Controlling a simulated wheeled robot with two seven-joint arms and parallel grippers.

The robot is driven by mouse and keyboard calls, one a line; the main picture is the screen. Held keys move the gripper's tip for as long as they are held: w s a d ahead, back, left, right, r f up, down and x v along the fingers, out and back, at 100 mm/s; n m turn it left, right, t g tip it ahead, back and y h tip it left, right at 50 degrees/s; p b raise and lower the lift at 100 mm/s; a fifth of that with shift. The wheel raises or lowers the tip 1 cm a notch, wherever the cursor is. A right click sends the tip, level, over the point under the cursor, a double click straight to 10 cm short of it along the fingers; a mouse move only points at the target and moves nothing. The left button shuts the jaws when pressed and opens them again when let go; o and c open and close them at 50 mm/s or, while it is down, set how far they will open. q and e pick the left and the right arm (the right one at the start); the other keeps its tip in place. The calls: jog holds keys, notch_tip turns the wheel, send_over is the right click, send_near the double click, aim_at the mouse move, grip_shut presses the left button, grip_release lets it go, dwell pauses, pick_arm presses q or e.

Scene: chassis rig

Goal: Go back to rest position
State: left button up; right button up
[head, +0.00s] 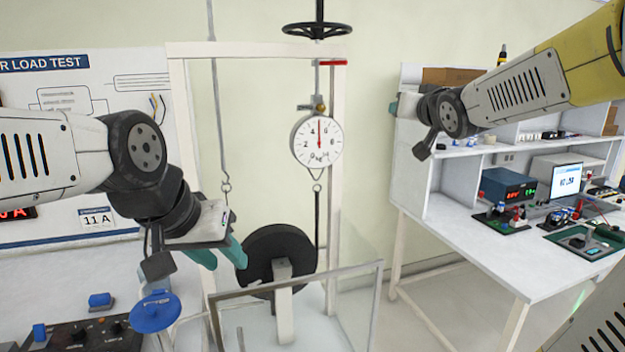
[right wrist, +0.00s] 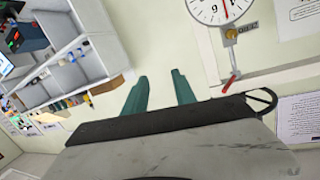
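My left gripper (head: 222,256) is in the middle left of the head view, in front of the rig frame. Its two teal fingers point down and right with a gap between them, and no held object shows. My right arm comes in from the upper right of the head view, and its gripper end (head: 402,106) is raised in front of the wall. In the right wrist view the right gripper's teal fingers (right wrist: 159,92) are spread apart with nothing between them.
The rig's cream frame (head: 178,120) carries a dial gauge (head: 317,139), with a black handwheel (head: 317,30) above and a black disc (head: 262,250) below. A clear-panelled guard (head: 375,310) stands in front. A blue round knob (head: 155,312) is lower left. A white bench (head: 450,235) with instruments stands right.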

jog(key=s+a+f+g, duration=0.2)
jog(key=s+f+g, duration=0.1)
jog(key=s+f, duration=0.3)
jog(key=s+a+f+n+g, duration=0.1)
jog(key=s+a+f+g, duration=0.1)
jog(key=s+f+g, duration=0.2)
jog(key=s+a+f+g+y, duration=0.1)
jog(key=s+a+f+g, duration=0.1)
jog(key=s+f, duration=0.7)
jog(key=s+g, duration=0.1)
jog(key=s, duration=0.6)
jog(key=shift+s+a+f+n, duration=0.15)
jog(key=shift+a+f+n, duration=0.15)
jog(key=shift+f, duration=0.1)
